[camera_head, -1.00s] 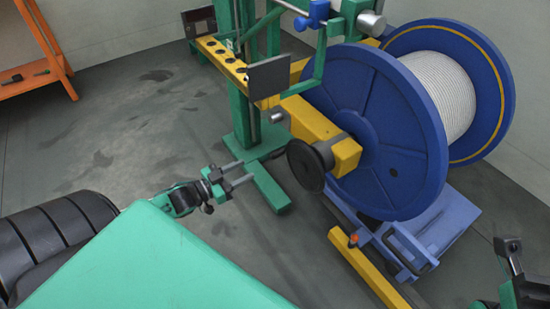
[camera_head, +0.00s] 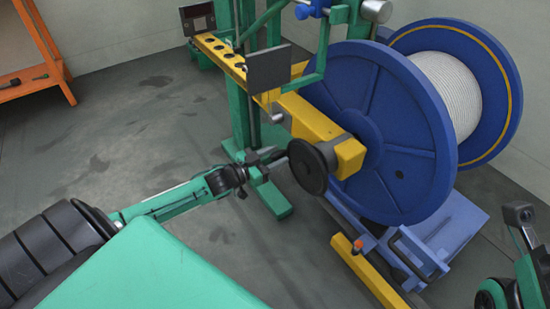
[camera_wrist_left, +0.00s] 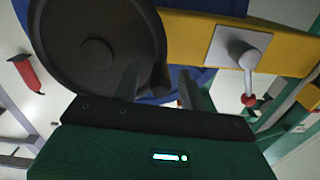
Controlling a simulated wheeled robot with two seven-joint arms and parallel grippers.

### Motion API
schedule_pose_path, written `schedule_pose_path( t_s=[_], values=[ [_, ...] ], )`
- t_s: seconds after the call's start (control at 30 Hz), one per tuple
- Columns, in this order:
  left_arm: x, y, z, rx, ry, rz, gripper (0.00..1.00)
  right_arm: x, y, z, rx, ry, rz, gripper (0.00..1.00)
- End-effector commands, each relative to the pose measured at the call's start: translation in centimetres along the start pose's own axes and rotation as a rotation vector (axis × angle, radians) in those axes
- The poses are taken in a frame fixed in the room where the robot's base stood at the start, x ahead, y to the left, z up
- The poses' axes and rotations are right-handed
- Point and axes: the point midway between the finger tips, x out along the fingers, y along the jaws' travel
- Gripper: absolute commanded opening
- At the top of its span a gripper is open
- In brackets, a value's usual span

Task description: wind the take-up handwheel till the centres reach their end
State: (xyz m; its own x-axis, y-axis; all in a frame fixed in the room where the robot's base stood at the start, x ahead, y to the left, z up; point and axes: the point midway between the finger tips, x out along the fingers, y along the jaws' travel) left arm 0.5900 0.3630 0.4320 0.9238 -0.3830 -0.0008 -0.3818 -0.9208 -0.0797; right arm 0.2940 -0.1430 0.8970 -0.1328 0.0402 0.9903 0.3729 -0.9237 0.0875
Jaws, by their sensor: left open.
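The take-up handwheel (camera_head: 307,166) is a dark disc on the near end of the yellow arm (camera_head: 312,119), beside the big blue reel (camera_head: 375,125). My left gripper (camera_head: 276,156) is open at the wheel's left edge. In the left wrist view, the handwheel (camera_wrist_left: 95,48) fills the upper left, and my left gripper's fingers (camera_wrist_left: 164,88) stand apart just below its rim. A small dark knob (camera_wrist_left: 160,77) at the rim shows between them; contact cannot be told. Part of my right arm shows at the right edge; its jaw state is unclear. The centres are hidden by the reel.
A lever with a red knob (camera_wrist_left: 249,99) hangs from a plate on the yellow arm. A yellow rail (camera_head: 365,272) and a blue platform (camera_head: 450,235) lie below the reel. An orange bench (camera_head: 35,75) stands far left. Floor between is clear.

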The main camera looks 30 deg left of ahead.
Motion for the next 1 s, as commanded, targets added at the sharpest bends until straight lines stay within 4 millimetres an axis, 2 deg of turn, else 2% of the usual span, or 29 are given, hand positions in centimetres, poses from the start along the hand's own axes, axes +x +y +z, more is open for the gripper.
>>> schedule_pose_path(
  t_s=[0.3,0.5,0.93,1.0],
  values=[
    [0.2,0.0,0.0,0.0,0.0,0.0,0.41,0.2,0.0,-0.1,0.001,0.006,-0.003,0.36],
    [0.2,0.0,0.0,0.0,0.0,0.0,0.01,0.2,-0.1,-0.1,0.001,0.005,-0.002,0.36],
    [0.1,0.0,-0.7,0.043,0.0,0.0,0.0,0.6,0.3,0.0,-0.004,-0.004,0.007,0.36],
    [0.1,0.0,-1.1,0.071,0.0,0.0,0.0,-0.1,0.7,0.0,-0.02,-0.029,0.014,0.36]
  ],
)
